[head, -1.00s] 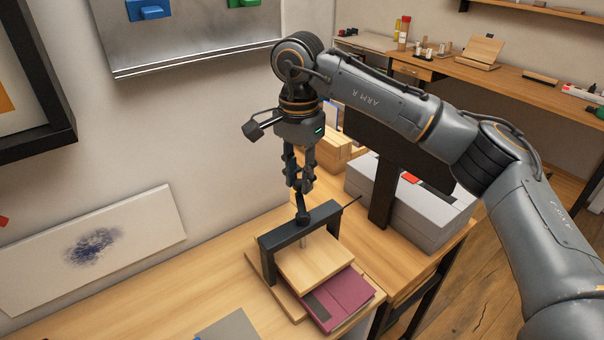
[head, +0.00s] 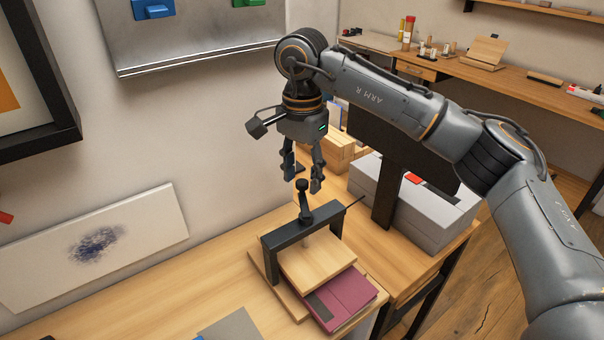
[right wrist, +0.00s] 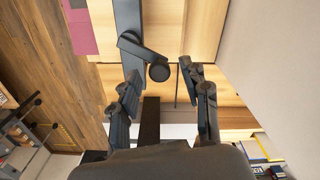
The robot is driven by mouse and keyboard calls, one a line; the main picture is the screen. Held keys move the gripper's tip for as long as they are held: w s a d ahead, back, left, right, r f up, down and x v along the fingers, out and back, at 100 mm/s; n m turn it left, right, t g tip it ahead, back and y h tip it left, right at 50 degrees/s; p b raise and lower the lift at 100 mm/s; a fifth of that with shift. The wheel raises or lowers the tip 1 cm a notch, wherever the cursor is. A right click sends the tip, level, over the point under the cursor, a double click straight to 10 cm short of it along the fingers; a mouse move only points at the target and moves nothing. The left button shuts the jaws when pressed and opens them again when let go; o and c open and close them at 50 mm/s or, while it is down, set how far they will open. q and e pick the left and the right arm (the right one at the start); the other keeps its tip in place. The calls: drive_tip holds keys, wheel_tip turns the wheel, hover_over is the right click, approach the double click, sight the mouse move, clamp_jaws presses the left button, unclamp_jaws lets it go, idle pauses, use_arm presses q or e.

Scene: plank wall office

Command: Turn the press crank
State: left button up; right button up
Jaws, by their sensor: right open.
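The press (head: 285,242) stands on the wooden table, with a black frame, a wooden plate (head: 318,262) and a dark red book (head: 345,297) under the plate. Its black crank (head: 304,205) rises from the top of the frame, with a knob at its upper end; the crank also shows in the right wrist view (right wrist: 146,56). My right gripper (head: 302,190) is open above the press, its fingers apart on either side of the crank knob, holding nothing. In the right wrist view the knob sits just beyond the two fingertips (right wrist: 163,85). My left gripper is not in view.
Grey boxes (head: 400,215) and a dark upright panel stand right of the press. Wooden blocks (head: 340,150) are behind it. A stained sheet (head: 95,245) leans on the wall at left. The table left of the press is mostly clear.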

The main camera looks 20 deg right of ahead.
sight(302, 181)
wheel_tip(302, 181, up, 12)
drive_tip(key=shift+f, duration=0.15)
idle(0.4)
